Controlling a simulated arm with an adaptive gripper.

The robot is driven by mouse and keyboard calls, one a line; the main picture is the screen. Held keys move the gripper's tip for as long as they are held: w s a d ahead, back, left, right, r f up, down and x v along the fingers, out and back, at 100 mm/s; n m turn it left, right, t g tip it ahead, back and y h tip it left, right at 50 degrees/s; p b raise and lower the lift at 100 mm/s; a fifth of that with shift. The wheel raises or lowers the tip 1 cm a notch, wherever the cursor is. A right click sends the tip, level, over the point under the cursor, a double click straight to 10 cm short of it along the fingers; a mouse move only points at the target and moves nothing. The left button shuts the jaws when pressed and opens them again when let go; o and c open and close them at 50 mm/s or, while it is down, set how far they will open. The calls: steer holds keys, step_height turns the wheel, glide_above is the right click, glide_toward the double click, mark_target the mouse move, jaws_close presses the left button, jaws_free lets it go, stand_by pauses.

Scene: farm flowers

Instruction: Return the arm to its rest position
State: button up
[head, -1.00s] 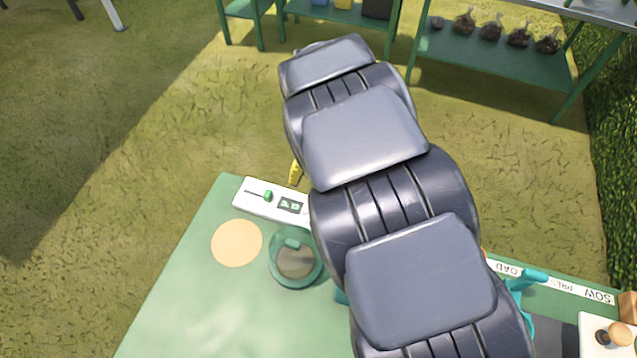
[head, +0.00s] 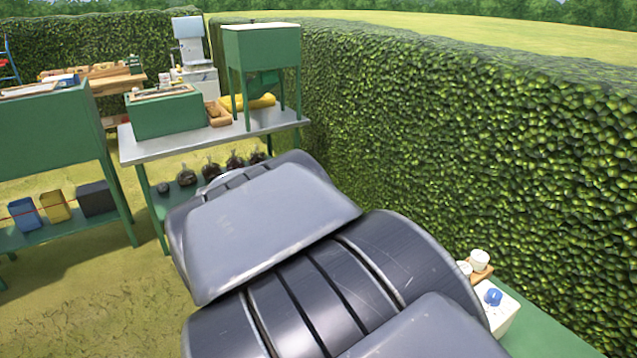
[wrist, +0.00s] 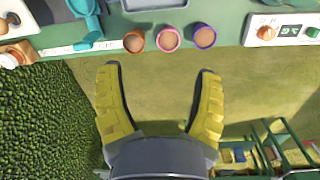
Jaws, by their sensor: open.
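My gripper (wrist: 160,108) shows in the wrist view with two yellow ribbed fingers spread apart. It is open and nothing is between the fingers except grass in the background. In the head view my dark grey arm crosses the lower middle of the picture, and the gripper itself is not visible there.
In the wrist view, a green table (wrist: 235,12) spans the top, with an orange cup (wrist: 134,41), a pink cup (wrist: 168,39) and a purple cup (wrist: 204,37) along its edge. A hedge (wrist: 50,120) stands at left. In the head view, a metal-topped bench (head: 180,146) stands behind my arm.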

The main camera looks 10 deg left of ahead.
steer(key=s+d+r+m+g, duration=0.1)
steer(key=s+d+r+m, duration=0.1)
steer(key=d, duration=0.6)
steer(key=s+d+r+m, duration=0.2)
steer(key=d+r, duration=0.1)
steer(key=d, duration=0.4)
steer(key=s+d+m, duration=0.2)
steer(key=s+d, duration=0.6)
steer(key=s, duration=0.2)
steer(key=shift+s+d+m+g+y, duration=0.2)
steer(key=shift+m+g+y, duration=0.1)
steer(key=shift+g+y, duration=0.1)
steer(key=shift+f, duration=0.1)
